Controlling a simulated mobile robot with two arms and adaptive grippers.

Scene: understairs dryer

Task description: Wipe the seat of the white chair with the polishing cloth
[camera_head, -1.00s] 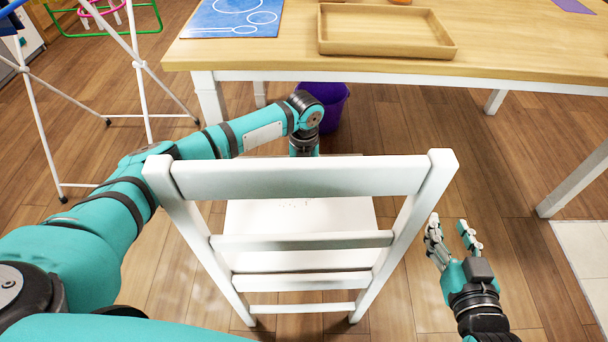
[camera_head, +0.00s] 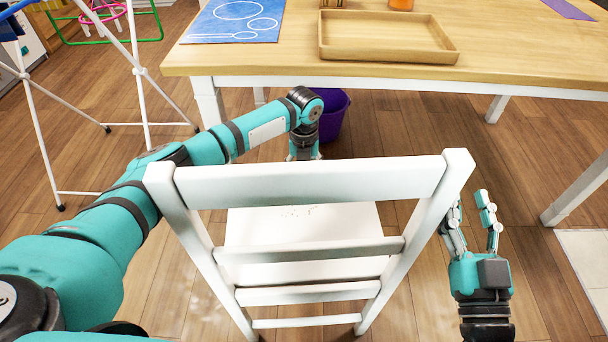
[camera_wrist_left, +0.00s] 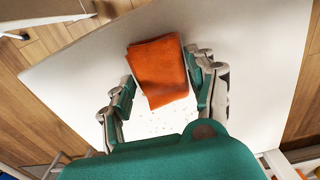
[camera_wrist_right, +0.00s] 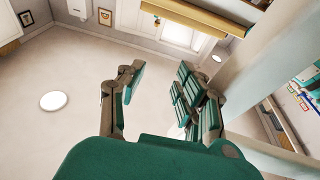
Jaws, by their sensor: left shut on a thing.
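The white chair (camera_head: 310,180) stands with its backrest towards me, and its seat (camera_head: 335,220) shows through the slats. In the head view the cloth is hidden behind the backrest. My right gripper (camera_head: 472,215) is open and empty, just right of the backrest, fingers upward; the right wrist view (camera_wrist_right: 155,85) shows nothing between them.
A wooden table (camera_head: 270,60) stands beyond the chair, with a wooden tray (camera_head: 330,52) and a blue mat (camera_head: 235,20) on it. A purple bin (camera_head: 333,115) stands beneath. A white folding rack (camera_head: 140,70) is at left. Floor at right is clear.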

